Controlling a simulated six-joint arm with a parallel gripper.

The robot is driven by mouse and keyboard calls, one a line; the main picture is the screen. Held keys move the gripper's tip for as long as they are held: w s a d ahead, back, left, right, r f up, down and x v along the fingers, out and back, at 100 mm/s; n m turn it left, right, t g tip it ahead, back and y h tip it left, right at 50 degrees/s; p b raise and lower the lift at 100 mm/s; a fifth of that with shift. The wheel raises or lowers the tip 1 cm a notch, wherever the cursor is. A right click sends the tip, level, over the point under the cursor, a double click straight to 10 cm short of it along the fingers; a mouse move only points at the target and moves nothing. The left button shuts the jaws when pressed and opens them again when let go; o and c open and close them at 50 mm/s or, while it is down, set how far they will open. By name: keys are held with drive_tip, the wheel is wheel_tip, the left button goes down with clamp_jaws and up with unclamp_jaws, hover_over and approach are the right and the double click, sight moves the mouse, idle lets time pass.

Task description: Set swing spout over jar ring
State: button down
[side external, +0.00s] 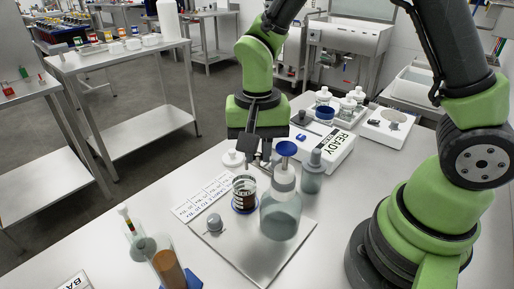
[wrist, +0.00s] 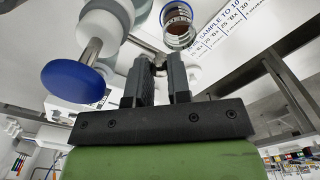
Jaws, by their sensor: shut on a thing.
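The tank (side external: 281,215) is a clear vessel with a pale white collar and a blue knob (side external: 287,148) on top. The knob is a blue disc on a metal stem in the wrist view (wrist: 75,82). My gripper (side external: 260,160) points down beside the collar, shut on the metal swing spout (wrist: 150,48), which is mostly hidden between the fingers (wrist: 163,68). The jar (side external: 244,185) is clear glass with dark contents and stands in a blue jar ring (side external: 245,208), left of the tank. The jar also shows in the wrist view (wrist: 179,27). Whether the spout tip is above it is unclear.
A metal tray (side external: 275,255) lies under the tank and jar. A grey knob (side external: 215,223) and a printed strip (side external: 202,198) are to the left. A grey bottle (side external: 312,172) and the READY box (side external: 325,150) stand behind. A brown cylinder (side external: 170,268) stands front left.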

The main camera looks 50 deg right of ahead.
sight(258, 154)
drive_tip(key=c, duration=1.1)
unclamp_jaws()
drive_tip(key=shift+o, duration=0.2)
drive_tip(key=shift+r, duration=0.1)
wheel_tip(258, 154, up, 10)
drive_tip(key=s+d+r+n+t+y, duration=0.1)
drive_tip(key=s+r+n+t, duration=0.1)
drive_tip(key=s, duration=0.4)
drive_tip(key=s+d+r+n+t+y, duration=0.1)
drive_tip(key=s+r+n+t, duration=0.2)
drive_tip(key=s, duration=0.4)
drive_tip(key=shift+d+r+t, duration=0.35)
drive_tip(key=shift+r+t, duration=0.35)
drive_tip(key=shift+t, duration=0.4)
